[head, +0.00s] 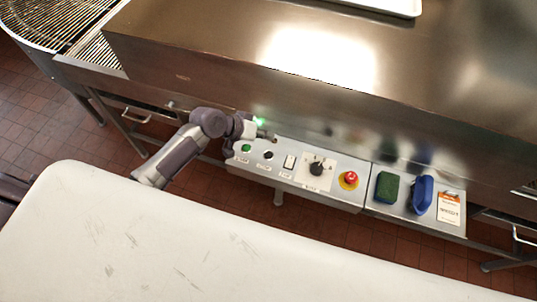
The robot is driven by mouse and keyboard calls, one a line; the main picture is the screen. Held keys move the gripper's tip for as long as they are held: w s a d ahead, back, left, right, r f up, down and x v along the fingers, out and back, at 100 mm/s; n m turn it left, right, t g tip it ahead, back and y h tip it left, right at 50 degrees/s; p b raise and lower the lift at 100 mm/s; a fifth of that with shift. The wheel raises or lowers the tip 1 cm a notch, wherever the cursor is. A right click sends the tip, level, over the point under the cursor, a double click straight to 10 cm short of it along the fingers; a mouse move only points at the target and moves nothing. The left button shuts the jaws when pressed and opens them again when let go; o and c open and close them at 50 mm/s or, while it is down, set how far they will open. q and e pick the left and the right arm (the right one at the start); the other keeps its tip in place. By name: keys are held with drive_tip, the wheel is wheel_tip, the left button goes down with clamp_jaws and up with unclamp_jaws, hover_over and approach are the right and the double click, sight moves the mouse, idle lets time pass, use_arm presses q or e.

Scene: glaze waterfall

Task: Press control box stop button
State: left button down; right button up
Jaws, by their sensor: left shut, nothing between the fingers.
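The control box (334,194) is a steel panel on the front of the machine. From left to right it has a green button (246,148), a black button (268,155), a rocker switch (290,161), a black knob (316,168) and a red mushroom button (350,177) on a yellow ring. The labels below are too small to read surely. My left gripper (271,137) is shut and empty, just behind and above the black button. I cannot tell whether it touches the panel. My right gripper is out of view.
A steel hood with a bright reflection rises behind the panel. On the shelf to the right lie a green sponge (387,187), a blue brush or scoop (422,194) and a small orange-white card or packet (449,207). A wire rack (50,22) is at top left.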

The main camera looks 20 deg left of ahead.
sight(267, 155)
use_arm(q)
wheel_tip(267, 155, down, 7)
drive_tip(key=b, duration=0.6)
drive_tip(key=shift+f, duration=0.1)
drive_tip(key=shift+f+b, duration=0.35)
drive_tip(key=shift+f, duration=0.05)
idle(0.7)
drive_tip(key=shift+f, duration=0.45)
drive_tip(key=shift+f+b, duration=0.45)
drive_tip(key=shift+b, duration=0.05)
idle(0.4)
drive_tip(key=shift+r, duration=0.1)
drive_tip(key=shift+r+p, duration=0.8)
drive_tip(key=shift+p, duration=0.1)
